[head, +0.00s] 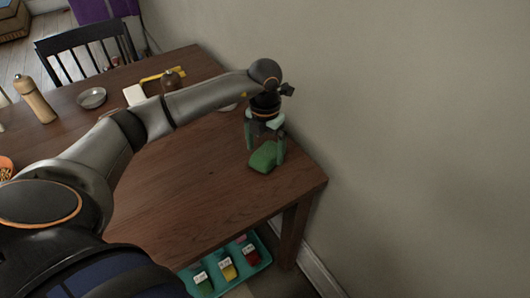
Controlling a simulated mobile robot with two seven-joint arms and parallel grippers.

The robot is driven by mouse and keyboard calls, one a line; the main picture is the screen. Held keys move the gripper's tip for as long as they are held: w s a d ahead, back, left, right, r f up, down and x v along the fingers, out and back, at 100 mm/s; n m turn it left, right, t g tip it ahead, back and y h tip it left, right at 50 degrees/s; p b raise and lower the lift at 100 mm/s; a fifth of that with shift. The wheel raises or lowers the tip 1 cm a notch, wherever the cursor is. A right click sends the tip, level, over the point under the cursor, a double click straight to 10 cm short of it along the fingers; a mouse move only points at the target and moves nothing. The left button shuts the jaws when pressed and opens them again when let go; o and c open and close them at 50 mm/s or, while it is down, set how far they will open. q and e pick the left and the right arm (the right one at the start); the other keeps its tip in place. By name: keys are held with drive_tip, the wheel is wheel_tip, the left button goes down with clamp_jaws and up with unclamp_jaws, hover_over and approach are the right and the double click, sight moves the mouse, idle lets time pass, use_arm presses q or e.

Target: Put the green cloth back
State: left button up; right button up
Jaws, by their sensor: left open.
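The green cloth (263,158) lies as a small folded bundle on the brown wooden table (180,195), near its right end by the wall. My left gripper (265,150) points down over the cloth with its fingers open, one on each side of it. I cannot tell whether the fingers touch the cloth. My right gripper is out of view.
A teal tray (215,291) with several labelled coloured items sits low beyond the table's front edge. A pepper mill (36,100), a small metal bowl (92,98) and a yellow-edged item (163,75) stand at the back. A dark chair (88,42) is behind. The table's front middle is clear.

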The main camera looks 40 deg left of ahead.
sight(265, 154)
use_arm(q)
wheel_tip(265, 154, up, 10)
drive_tip(key=shift+p, duration=0.3)
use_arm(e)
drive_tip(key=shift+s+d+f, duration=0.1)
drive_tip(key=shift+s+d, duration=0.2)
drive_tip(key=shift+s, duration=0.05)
use_arm(q)
drive_tip(key=shift+s+f, duration=0.15)
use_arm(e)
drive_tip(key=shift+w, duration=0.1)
